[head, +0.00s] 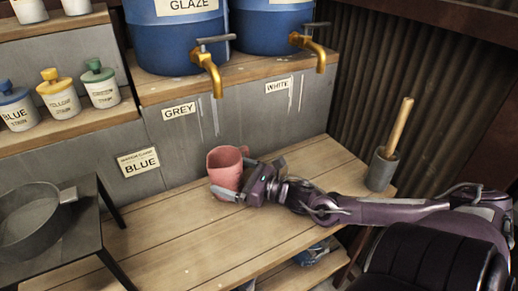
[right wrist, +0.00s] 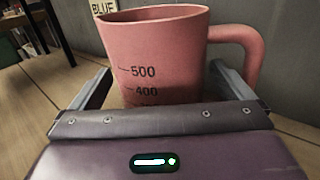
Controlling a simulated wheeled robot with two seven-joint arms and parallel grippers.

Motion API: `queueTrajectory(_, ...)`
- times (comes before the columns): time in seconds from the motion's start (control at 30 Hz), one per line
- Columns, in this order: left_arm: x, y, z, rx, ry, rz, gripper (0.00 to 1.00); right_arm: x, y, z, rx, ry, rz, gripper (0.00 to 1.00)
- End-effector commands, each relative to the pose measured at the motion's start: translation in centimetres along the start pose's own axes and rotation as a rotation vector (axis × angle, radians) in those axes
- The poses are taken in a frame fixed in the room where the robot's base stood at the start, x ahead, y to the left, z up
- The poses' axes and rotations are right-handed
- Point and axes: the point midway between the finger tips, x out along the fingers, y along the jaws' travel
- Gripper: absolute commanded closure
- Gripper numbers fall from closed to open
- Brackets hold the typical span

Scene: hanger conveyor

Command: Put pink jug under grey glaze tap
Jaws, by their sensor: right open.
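The pink jug (head: 226,165) stands upright on the wooden bench, below and slightly right of the grey glaze tap (head: 211,75) in the head view. The tap is brass and sits above the "GREY" label (head: 179,112). My right gripper (head: 229,183) is at the jug with its jaws open. In the right wrist view the jug (right wrist: 155,55) stands between the two spread fingers, its handle to the right and its volume marks facing me. The lower part of the jug is hidden by the gripper body. My left gripper is not in view.
A second brass tap (head: 314,52) is above the "WHITE" label (head: 278,87). A grey pot with a wooden-handled tool (head: 383,168) stands at the bench's right end. A dark pan (head: 30,222) is on a black stand at left. The bench (head: 165,232) is clear in front.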

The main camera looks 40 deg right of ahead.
Motion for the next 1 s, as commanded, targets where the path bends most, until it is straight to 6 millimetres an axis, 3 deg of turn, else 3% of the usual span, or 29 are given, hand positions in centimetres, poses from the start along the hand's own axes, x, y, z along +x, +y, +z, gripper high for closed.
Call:
queueTrajectory(0.3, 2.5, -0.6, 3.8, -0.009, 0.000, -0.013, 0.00, -5.0, 0.0, 0.1, 0.002, 0.007, -0.001, 0.00)
queueTrajectory(0.5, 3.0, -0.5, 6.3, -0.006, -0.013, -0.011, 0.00, -7.8, 0.0, 0.1, 0.003, 0.005, -0.001, 0.00)
queueTrajectory(0.7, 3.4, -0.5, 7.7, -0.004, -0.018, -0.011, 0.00, -9.3, 0.0, 0.1, 0.002, 0.002, -0.001, 0.00)
queueTrajectory(1.0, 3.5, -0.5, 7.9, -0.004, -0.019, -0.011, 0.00, -9.5, -0.1, 0.0, 0.001, 0.000, -0.001, 0.00)
